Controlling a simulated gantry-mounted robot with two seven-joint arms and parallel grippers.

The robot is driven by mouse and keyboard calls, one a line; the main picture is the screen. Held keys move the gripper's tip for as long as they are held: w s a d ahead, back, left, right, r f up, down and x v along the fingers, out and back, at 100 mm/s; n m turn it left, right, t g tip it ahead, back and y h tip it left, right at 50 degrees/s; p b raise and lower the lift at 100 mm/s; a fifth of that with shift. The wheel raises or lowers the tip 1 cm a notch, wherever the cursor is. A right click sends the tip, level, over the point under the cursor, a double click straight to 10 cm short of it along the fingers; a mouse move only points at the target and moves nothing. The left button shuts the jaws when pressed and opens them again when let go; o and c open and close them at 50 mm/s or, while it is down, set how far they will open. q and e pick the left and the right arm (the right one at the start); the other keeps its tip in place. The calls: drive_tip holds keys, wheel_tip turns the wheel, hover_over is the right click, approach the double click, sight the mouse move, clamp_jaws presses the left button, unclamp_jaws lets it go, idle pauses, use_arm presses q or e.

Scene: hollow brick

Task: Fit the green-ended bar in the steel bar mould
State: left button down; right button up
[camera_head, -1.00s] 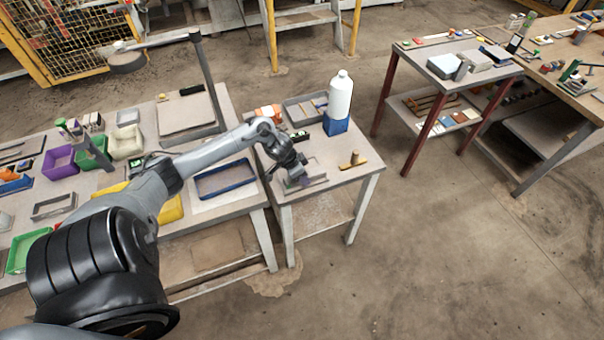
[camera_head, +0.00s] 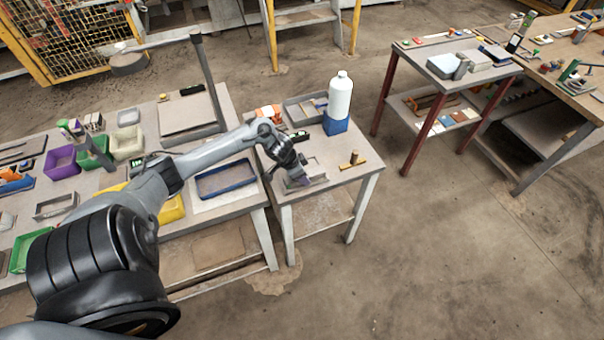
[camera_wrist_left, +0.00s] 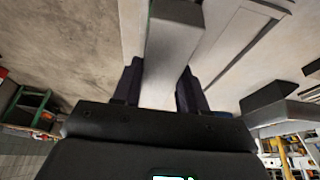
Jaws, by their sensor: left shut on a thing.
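My left gripper (camera_head: 298,181) is low over the front of the small table in the head view. In the left wrist view its two dark fingers (camera_wrist_left: 158,88) are shut on a light grey bar (camera_wrist_left: 172,42). A thin trace of green shows at the bar's far edge; most of that end is out of view. The steel bar mould (camera_head: 318,168) is a shallow grey frame on the small table, partly hidden by the gripper. In the left wrist view a pale grey walled part, likely the mould (camera_wrist_left: 232,42), lies beside the bar. I cannot tell whether they touch.
A white bottle (camera_head: 340,95) on a blue block (camera_head: 335,125) and a grey tray (camera_head: 297,109) stand behind the gripper. A wooden piece with a peg (camera_head: 354,161) lies to its right. A blue-rimmed tray (camera_head: 225,180) is on the left bench.

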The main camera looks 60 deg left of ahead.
idle(1.2)
drive_tip(key=shift+f, duration=0.1)
idle(0.4)
drive_tip(key=shift+r, duration=0.25)
drive_tip(key=shift+r+p, duration=0.55)
drive_tip(key=shift+p, duration=0.1)
drive_tip(key=shift+d+r+p, duration=0.1)
drive_tip(key=shift+r+p, duration=0.45)
idle(2.0)
drive_tip(key=shift+r+p, duration=0.65)
drive_tip(key=shift+r+p, duration=0.35)
drive_tip(key=shift+p, duration=0.05)
idle(0.4)
idle(0.7)
